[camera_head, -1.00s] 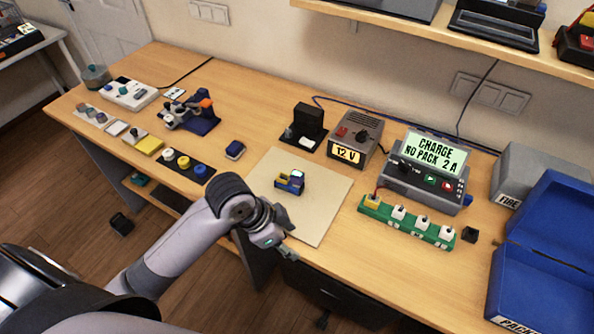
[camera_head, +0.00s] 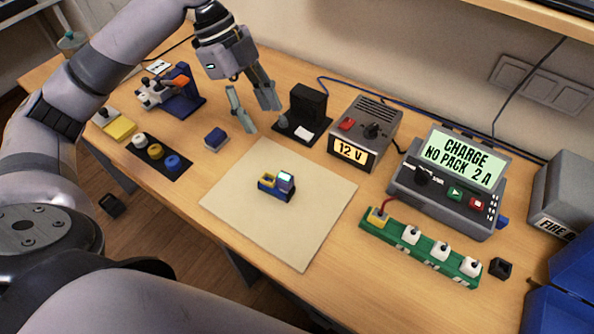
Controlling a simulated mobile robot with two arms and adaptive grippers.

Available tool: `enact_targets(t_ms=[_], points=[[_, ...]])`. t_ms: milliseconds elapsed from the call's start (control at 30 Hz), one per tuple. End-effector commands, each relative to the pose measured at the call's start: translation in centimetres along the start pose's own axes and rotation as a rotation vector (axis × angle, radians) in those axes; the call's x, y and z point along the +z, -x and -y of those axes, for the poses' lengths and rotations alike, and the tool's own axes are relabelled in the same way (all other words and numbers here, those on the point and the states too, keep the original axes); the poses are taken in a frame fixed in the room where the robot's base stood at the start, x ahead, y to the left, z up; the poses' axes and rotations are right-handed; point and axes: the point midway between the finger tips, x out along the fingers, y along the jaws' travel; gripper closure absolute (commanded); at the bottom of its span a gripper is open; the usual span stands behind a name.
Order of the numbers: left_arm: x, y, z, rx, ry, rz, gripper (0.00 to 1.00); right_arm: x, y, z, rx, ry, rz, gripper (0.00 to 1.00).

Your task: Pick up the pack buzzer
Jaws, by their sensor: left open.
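I cannot tell for sure which thing is the pack buzzer; no label for it is readable. A small blue and yellow device with a pale screen (camera_head: 277,186) sits on the beige mat (camera_head: 300,237). A small black cube (camera_head: 500,268) stands at the right end of the green strip. My left gripper (camera_head: 258,113) is open and empty, fingers pointing down, above the bench between the blue block and the black stand. My right gripper is out of view.
A black stand (camera_head: 304,108), a 12 V supply (camera_head: 366,128) and a charger reading "NO PACK" (camera_head: 441,190) stand along the back. The green strip (camera_head: 418,247) with white connectors lies in front. Blue box (camera_head: 562,318) at right. The mat's front is clear.

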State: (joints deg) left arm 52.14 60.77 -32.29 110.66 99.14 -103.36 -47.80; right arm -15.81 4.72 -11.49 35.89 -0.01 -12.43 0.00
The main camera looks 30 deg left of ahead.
Motion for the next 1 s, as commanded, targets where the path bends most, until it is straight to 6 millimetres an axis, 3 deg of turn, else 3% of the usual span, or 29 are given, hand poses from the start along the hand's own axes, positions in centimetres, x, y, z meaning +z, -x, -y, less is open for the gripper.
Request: enact_targets(t_ms=[133, 333, 467, 600, 800, 1000], points=[[0.1, -1.3, -0.1, 0.005, -0.002, -0.001, 0.53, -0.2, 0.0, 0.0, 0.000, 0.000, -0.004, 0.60], [0.0, -5.5, -0.2, 0.007, -0.002, -0.003, 0.53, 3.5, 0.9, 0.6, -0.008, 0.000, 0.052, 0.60], [0.0, -8.3, -0.2, 0.006, -0.002, -0.003, 0.53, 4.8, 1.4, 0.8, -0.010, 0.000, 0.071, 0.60], [0.0, -10.7, -0.1, 0.004, -0.001, -0.003, 0.53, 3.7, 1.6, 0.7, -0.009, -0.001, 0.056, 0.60], [0.1, -12.2, -0.1, 0.001, -0.001, -0.002, 0.53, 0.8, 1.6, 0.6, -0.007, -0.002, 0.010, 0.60], [0.6, -14.5, -0.5, 0.005, 0.000, -0.002, 0.53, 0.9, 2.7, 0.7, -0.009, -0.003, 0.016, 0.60]])
